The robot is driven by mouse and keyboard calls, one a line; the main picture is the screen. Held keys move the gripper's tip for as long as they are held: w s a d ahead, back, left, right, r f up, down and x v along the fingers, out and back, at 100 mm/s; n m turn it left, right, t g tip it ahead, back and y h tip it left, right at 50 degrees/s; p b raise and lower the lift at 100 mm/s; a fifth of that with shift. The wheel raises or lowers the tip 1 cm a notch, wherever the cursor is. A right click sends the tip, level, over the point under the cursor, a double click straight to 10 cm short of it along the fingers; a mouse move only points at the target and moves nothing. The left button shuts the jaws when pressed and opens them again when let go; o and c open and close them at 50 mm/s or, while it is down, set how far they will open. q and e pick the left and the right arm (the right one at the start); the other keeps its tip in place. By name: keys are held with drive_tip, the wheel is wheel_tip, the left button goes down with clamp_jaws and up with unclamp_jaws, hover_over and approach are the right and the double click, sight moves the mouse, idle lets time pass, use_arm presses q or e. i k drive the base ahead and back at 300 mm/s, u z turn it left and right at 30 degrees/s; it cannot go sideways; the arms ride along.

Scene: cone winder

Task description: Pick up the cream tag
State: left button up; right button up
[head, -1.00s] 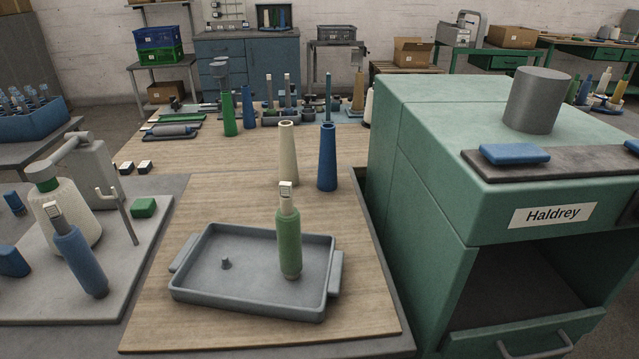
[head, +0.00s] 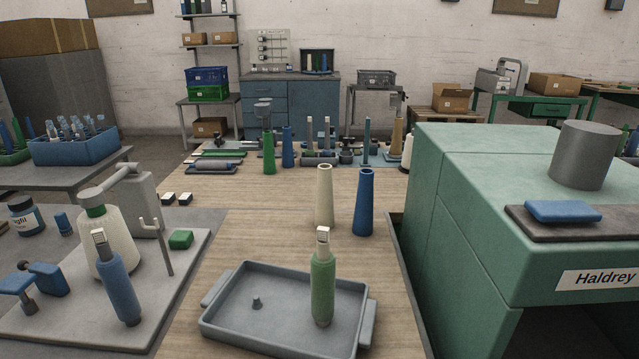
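The tube stands upright in a grey tray (head: 225,327) on the wooden table. I cannot tell for sure which of the two is the cream tag. Neither gripper is in view.
A cream cone (head: 324,197) and a blue cone (head: 363,203) stand just behind the tray. A large green machine (head: 460,200) blocks the right. Bare wood lies left of the cones.

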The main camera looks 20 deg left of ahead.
sight(99, 237)
drive_tip(key=u, duration=1.6)
